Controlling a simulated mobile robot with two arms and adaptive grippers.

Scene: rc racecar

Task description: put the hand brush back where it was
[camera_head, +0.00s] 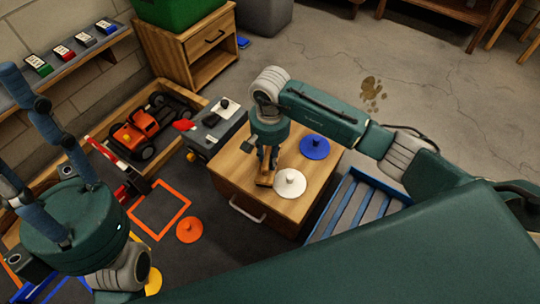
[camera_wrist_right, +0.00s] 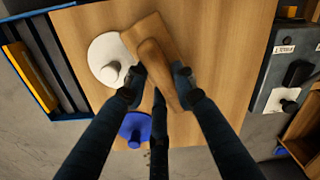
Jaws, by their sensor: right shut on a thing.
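The wooden hand brush (camera_head: 265,181) is at the cabinet's top (camera_head: 232,170), seen almost from above. Its broad wooden block and handle show better in the right wrist view (camera_wrist_right: 150,35). My right gripper (camera_head: 267,163) is shut on the brush's handle, with its fingers (camera_wrist_right: 155,88) on either side of it. I cannot tell whether the brush touches the cabinet top. Its underside is hidden. My left gripper (camera_head: 38,95) is at the far left, its fingers spread and empty, away from the brush.
A white knobbed disc (camera_head: 290,184) lies right beside the brush, and a blue one (camera_head: 314,147) is behind it. A grey control box (camera_head: 215,128) stands left of the cabinet. An orange toy car (camera_head: 145,128) is further left. A blue slatted tray (camera_head: 352,208) is to the right.

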